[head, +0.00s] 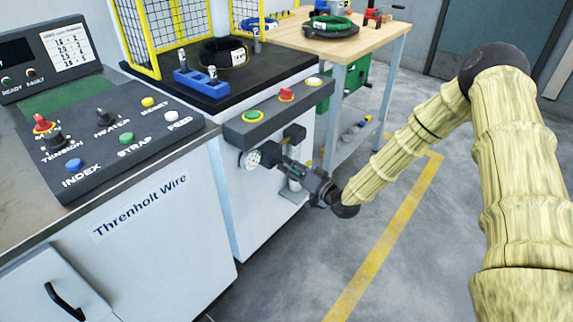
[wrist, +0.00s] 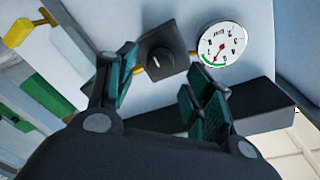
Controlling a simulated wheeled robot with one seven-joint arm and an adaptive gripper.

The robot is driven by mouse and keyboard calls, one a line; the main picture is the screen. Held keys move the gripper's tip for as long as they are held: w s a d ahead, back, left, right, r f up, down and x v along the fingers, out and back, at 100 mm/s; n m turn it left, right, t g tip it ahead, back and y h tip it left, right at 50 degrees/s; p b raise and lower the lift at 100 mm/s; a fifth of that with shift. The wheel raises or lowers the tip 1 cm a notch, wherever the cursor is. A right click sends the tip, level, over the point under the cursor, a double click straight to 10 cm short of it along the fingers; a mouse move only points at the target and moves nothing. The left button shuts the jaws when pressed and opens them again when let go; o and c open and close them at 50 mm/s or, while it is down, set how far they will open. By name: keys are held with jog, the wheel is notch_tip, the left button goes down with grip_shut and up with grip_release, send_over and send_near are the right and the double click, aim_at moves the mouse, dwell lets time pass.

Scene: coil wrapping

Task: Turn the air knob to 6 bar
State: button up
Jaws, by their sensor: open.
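The air knob (wrist: 160,60) is a dark round knob with a pale mark on a dark square block, in the wrist view. The round white pressure gauge (wrist: 221,46) is beside it, with a red needle and a green arc; it appears turned over and I cannot read the value. The gauge (head: 250,159) also shows in the head view on the front of the machine. My gripper (wrist: 160,75) is open, its teal-padded fingers spread either side of the knob's line, apparently not touching it. In the head view my gripper (head: 291,170) is just right of the gauge.
Above the gauge, a grey box (head: 270,117) carries green, red and white buttons. A control panel (head: 115,135) with knobs and buttons is at left. A wooden workbench (head: 350,42) stands behind. Floor at right is clear around a yellow line (head: 385,235).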

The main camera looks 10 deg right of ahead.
jog(key=v, duration=0.9)
jog(key=shift+s+d, duration=0.1)
jog(key=shift+d, duration=0.05)
jog(key=s+a+f+g+h, duration=0.2)
jog(key=s+a+f+g, duration=0.15)
jog(key=s+f, duration=0.5)
jog(key=s+a+f+g+h, duration=0.2)
jog(key=s+f+g, duration=0.2)
jog(key=s+f, duration=0.4)
jog(key=s+f+n+g+h, duration=0.15)
jog(key=s+f+g, duration=0.25)
jog(key=s+f, duration=0.5)
jog(key=s+d+g+h, duration=0.2)
jog(key=s, duration=0.7)
jog(key=s+d+g+h, duration=0.2)
jog(key=s+d, duration=0.1)
jog(key=s, duration=0.6)
notch_tip(320, 180, up, 22)
jog(key=p, duration=2.1)
jog(key=shift+w+a+f+n, duration=0.25)
jog(key=shift+w+n, duration=0.1)
jog(key=shift+w, duration=0.1)
